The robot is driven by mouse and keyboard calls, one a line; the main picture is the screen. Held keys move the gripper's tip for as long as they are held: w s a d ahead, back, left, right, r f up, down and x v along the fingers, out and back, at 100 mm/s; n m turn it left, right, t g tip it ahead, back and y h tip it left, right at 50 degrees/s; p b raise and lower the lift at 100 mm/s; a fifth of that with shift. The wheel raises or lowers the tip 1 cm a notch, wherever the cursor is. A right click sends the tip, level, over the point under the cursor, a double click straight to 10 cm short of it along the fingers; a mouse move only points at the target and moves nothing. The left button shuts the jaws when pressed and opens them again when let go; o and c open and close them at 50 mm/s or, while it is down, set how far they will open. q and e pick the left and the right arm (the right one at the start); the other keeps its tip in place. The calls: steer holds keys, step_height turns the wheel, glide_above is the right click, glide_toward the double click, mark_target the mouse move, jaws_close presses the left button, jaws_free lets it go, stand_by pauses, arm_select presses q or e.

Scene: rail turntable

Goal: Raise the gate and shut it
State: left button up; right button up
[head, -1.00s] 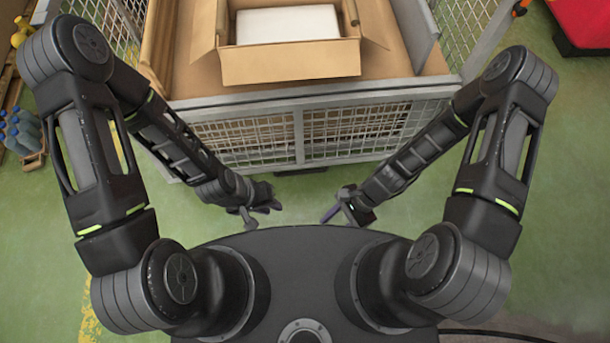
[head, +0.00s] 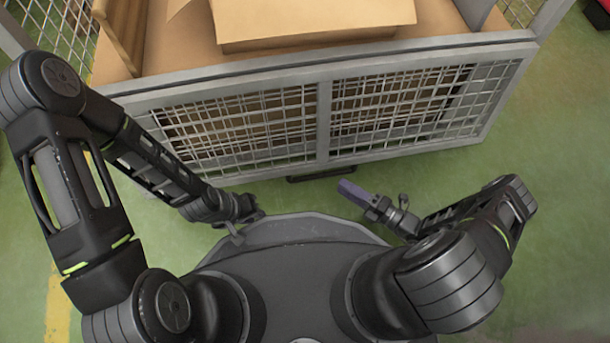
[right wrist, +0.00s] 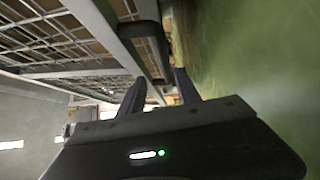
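The gate (head: 324,115) is a grey-framed wire mesh panel across the front of the mesh cage, below the cardboard-covered surface. It also fills the upper left of the right wrist view (right wrist: 60,48). A dark bar or foot (head: 327,173) shows at its lower edge, near the middle. My right gripper (head: 352,190) is just in front of that edge, with purple fingers pointing toward it.
Mesh side panels rise at left (head: 70,25) and right (head: 520,12). Green floor (head: 560,130) is clear at right. A red object (head: 598,12) shows at the far right.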

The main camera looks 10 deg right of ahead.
mark_target(323, 175)
steer(key=shift+w+a+f, duration=0.15)
steer(key=shift+w+f, duration=0.1)
steer(key=shift+f, duration=0.4)
steer(key=shift+w+a+r, duration=0.1)
steer(key=shift+r, duration=0.05)
steer(key=b+x, duration=0.1)
steer(key=x, duration=0.6)
steer(key=shift+w+a+b, duration=0.25)
steer(key=shift+a+b, duration=0.05)
jaws_close()
stand_by(0.9)
